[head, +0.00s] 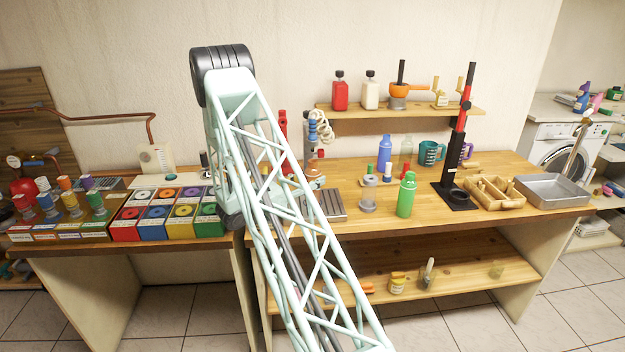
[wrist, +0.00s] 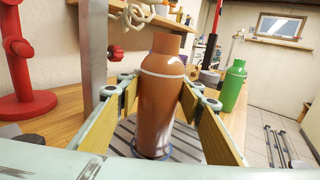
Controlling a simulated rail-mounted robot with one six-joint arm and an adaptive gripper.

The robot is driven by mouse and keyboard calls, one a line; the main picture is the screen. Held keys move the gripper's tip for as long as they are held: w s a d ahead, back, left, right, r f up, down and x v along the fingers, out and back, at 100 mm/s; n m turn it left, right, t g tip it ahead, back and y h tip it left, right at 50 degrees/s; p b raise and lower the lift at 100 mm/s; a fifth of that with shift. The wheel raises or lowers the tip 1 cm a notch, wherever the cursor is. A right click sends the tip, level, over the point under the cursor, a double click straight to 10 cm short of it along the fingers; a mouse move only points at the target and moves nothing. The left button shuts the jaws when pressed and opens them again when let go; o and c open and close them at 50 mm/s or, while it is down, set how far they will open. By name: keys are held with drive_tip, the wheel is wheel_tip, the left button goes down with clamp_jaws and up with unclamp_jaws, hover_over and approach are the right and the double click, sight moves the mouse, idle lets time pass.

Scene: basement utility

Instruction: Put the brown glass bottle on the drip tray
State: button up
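The brown glass bottle (wrist: 160,105) stands upright between the two fingers of my gripper (wrist: 160,100) in the wrist view. The yellow pads meet its sides, so my gripper looks shut on it. The grey slatted drip tray (wrist: 188,146) lies directly below the bottle. I cannot tell whether the bottle's base touches the slats. In the head view the drip tray (head: 328,204) lies on the bench just right of my arm.
A green bottle (head: 406,195) and a small grey-and-clear jar (head: 369,194) stand right of the tray. A red stand (wrist: 22,75) and a metal post (wrist: 93,50) are close left of my gripper in the wrist view. A black-and-red stand (head: 458,150) is farther right.

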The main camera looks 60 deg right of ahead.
drive_tip(key=o, duration=0.4)
drive_tip(key=shift+a+r, duration=0.15)
drive_tip(key=v, duration=1.1)
drive_tip(key=shift+a, duration=0.35)
drive_tip(key=shift+w, duration=0.2)
idle(0.4)
